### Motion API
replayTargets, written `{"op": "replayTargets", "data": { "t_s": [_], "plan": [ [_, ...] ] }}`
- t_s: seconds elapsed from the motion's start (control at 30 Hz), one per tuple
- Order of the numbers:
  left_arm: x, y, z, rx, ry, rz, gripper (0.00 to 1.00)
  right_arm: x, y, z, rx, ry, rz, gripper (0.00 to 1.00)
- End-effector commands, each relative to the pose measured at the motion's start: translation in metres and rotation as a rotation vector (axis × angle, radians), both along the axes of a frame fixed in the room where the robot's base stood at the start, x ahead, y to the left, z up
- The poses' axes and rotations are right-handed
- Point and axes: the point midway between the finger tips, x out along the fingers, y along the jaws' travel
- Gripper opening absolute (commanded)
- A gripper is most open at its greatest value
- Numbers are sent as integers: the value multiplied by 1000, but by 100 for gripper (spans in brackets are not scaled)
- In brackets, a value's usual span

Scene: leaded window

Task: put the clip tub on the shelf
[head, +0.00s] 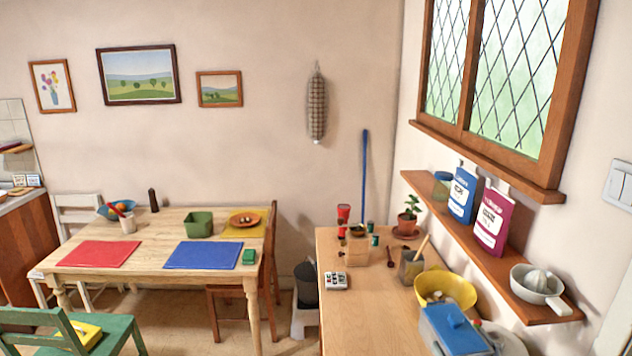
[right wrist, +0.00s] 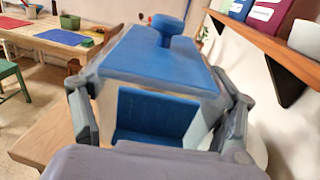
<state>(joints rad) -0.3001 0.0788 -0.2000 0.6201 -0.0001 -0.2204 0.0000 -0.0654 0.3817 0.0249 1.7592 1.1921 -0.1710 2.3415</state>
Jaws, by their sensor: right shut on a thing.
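The clip tub, as far as I can tell, is the blue box-like thing with a knob on top (head: 452,322) at the bottom right of the head view. It fills the middle of the right wrist view (right wrist: 150,62). My right gripper (head: 468,345) is shut on it; the fingers stand at its two sides in the right wrist view. Much of the tub's underside is hidden. The brown shelf (head: 462,232) runs along the right wall under the window, beyond and above the tub. My left gripper does not show.
A small gap lies between magenta packet and juicer. A yellow bowl (head: 447,287) and a tool pot (head: 411,266) stand on the wooden worktop (head: 375,325).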

Motion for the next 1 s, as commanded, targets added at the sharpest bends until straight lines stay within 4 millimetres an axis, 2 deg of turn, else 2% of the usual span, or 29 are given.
{"op": "replayTargets", "data": {
  "t_s": [0.03, 0.1, 0.3, 0.67, 1.0],
  "plan": [
    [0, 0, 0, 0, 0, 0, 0, 0, -13, 5, -12, 0, 5, 50],
    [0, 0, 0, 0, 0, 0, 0, 1, -27, 10, -10, 0, 9, 50],
    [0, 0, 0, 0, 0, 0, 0, 1, -50, 22, -8, 1, 15, 50],
    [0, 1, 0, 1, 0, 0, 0, 2, -65, 30, -3, -2, 17, 50],
    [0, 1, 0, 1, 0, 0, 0, -8, -53, 25, -3, -2, 40, 50]
  ]
}}
